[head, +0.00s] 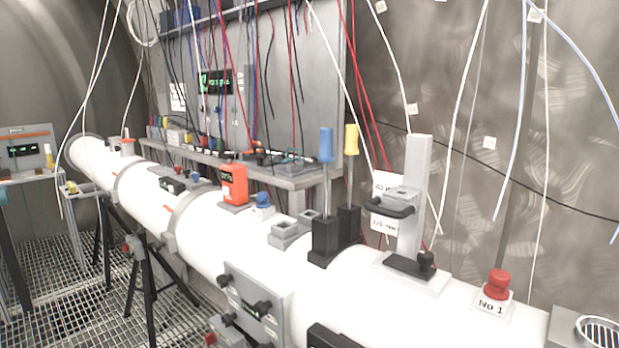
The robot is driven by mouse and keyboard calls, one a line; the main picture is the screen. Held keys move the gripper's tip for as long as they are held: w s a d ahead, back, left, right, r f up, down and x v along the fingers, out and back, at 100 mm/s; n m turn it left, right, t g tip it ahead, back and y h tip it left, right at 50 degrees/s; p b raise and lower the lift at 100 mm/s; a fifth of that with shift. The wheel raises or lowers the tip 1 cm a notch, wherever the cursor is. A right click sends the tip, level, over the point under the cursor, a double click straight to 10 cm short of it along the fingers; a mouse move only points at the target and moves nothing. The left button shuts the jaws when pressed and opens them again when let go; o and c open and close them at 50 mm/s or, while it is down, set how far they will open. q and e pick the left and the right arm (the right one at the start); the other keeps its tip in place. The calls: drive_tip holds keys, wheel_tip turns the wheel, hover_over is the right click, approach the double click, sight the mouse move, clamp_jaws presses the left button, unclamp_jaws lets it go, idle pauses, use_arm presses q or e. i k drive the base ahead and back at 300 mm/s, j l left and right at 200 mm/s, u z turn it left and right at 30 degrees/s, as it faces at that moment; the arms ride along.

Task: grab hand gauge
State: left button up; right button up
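An orange box-shaped device (234,183) with a small dark display stands upright on top of the long white pipe (205,225), near the middle of the head view. It looks most like the hand gauge, though no label on it can be read. It stands on a light grey base. Nothing is touching it from above. Neither of my grippers shows in the head view.
Right of it stand a blue knob (263,202), square grey holders (290,230), a blue-handled tool (326,150), a yellow-handled tool (351,145), a tall grey post (414,195) and a red button (497,284). Several wires hang from above. A shelf (250,165) runs behind.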

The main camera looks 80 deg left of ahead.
sight(233, 175)
drive_tip(key=u, duration=3.05)
drive_tip(key=i+j+z, duration=0.25)
drive_tip(key=k+l, duration=0.05)
drive_tip(key=l, duration=0.05)
